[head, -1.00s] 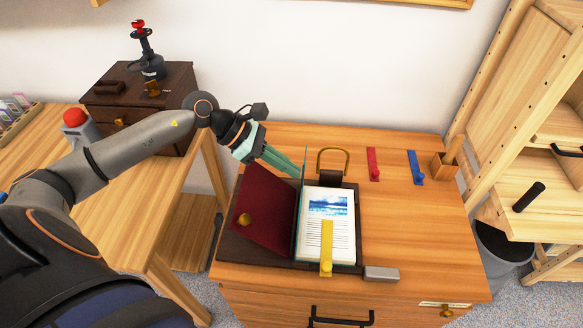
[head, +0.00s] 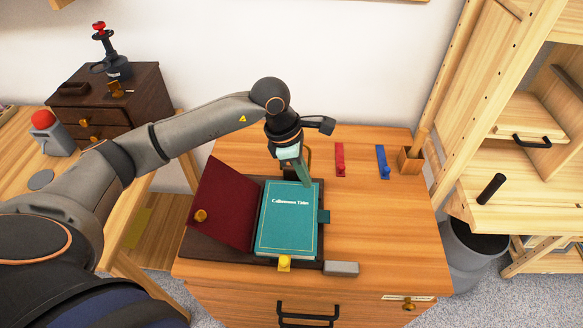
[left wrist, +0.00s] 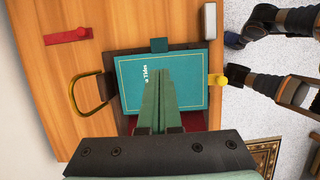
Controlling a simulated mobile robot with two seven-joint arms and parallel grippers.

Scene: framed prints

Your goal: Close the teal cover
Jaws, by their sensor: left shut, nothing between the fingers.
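The teal cover (head: 287,222) lies flat over the book in the dark tray, its gold-lined front with the title facing up. It also shows in the left wrist view (left wrist: 192,90), partly hidden by my fingers. My right gripper is not in view in the head view.
A dark red flap (head: 224,203) stands tilted open on the left. A brass loop handle (left wrist: 90,92) stands behind the book. Red (head: 340,158) and blue (head: 383,162) strips lie at the back, and a grey block (head: 341,268) at front right. The tabletop's right side is clear.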

